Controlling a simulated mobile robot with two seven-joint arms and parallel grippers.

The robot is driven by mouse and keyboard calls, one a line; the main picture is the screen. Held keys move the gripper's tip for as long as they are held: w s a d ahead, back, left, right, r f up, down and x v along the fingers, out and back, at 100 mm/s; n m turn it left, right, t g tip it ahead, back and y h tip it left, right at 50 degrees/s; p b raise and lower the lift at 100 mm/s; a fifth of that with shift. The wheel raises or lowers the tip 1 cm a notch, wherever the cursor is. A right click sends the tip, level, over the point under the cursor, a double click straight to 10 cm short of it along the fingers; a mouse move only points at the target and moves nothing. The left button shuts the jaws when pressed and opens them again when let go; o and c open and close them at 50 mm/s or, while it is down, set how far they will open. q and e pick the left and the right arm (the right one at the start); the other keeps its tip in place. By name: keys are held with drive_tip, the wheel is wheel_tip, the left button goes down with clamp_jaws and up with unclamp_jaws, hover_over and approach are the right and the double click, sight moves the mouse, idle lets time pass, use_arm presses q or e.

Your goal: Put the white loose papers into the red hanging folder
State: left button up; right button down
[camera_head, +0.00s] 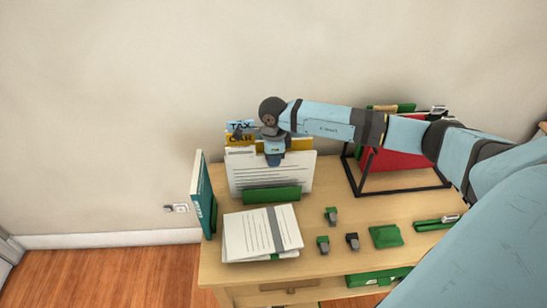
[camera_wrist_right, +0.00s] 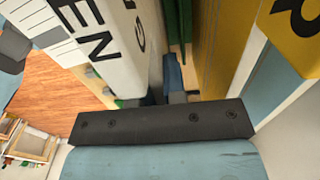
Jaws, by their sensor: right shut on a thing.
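White lined papers (camera_head: 300,175) stand upright in a green holder (camera_head: 272,195) at the back left of the desk. A flat white stack (camera_head: 240,240) with a grey band lies in front. The red hanging folder (camera_head: 400,160) hangs in a black wire rack at the back right, partly behind my right arm. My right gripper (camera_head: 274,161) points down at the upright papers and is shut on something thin. In the wrist view, its fingers (camera_wrist_right: 166,97) lie between a white lettered surface (camera_wrist_right: 110,40) and a yellow lettered folder (camera_wrist_right: 225,45). The held thing is mostly hidden. My left gripper is not in view.
Blue TAX and yellow CAR tabs (camera_head: 240,138) stand behind the papers. A teal book (camera_head: 203,190) stands at the desk's left edge. Several small green and dark clips (camera_head: 330,215), a green block (camera_head: 386,236) and a stapler-like item (camera_head: 436,223) lie at front right.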

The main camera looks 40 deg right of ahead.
drive_tip(key=shift+r, duration=0.3)
drive_tip(key=shift+r+p, duration=0.9)
drive_tip(key=shift+r, duration=0.45)
drive_tip(key=shift+r+p, duration=1.75)
drive_tip(key=shift+r, duration=1.25)
drive_tip(key=shift+r, duration=0.3)
